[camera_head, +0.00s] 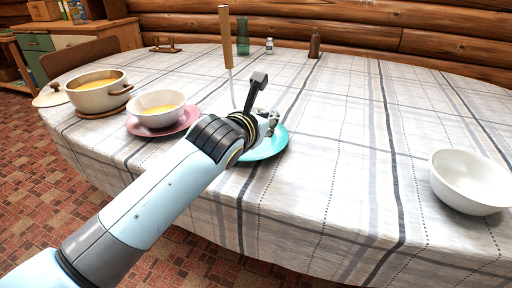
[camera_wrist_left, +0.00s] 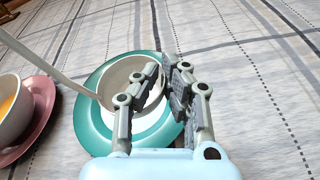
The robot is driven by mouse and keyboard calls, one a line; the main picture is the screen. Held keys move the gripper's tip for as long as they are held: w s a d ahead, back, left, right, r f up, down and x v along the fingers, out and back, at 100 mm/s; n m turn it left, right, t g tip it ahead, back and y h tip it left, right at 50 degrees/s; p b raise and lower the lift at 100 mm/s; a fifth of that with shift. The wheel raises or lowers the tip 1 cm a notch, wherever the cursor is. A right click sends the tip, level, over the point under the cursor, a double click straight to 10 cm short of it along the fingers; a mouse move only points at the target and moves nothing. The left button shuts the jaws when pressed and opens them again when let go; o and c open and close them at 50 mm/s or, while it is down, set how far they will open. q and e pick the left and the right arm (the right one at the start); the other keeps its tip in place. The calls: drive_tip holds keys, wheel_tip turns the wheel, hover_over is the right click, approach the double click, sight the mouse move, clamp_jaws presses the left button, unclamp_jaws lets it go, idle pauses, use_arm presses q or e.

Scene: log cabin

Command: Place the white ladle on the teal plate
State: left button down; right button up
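The white ladle (camera_head: 229,75) stands almost upright with its brown handle at the top. Its lower end is hidden behind my left gripper in the head view. In the left wrist view its white shaft (camera_wrist_left: 55,73) runs down to a round white cup (camera_wrist_left: 120,77) over the teal plate (camera_wrist_left: 91,127). In the head view the teal plate (camera_head: 266,148) is partly covered by my left gripper (camera_head: 270,119). That gripper's fingers (camera_wrist_left: 163,72) are close together at the cup's right side and look shut on its wall. Contact between cup and plate is unclear. My right gripper is out of view.
A bowl of yellow soup (camera_head: 158,112) sits on a pink plate (camera_head: 137,130), left of the teal plate. A pot (camera_head: 97,98) is farther left. An empty white bowl (camera_head: 470,182) stands at right. A green glass (camera_head: 243,38), shaker and brown bottle (camera_head: 314,44) stand behind. The right-centre cloth is clear.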

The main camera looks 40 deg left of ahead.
use_arm(q)
drive_tip(key=w+a+f, duration=0.1)
drive_tip(key=w+a, duration=0.1)
drive_tip(key=a, duration=0.1)
drive_tip(key=w+a+f+b, duration=0.1)
drive_tip(key=shift+a+f, duration=0.25)
drive_tip(key=shift+f, duration=0.1)
wheel_tip(320, 180, down, 4)
drive_tip(key=shift+f+b, duration=0.1)
drive_tip(key=shift+b, duration=0.8)
drive_tip(key=c, duration=1.5)
unclamp_jaws()
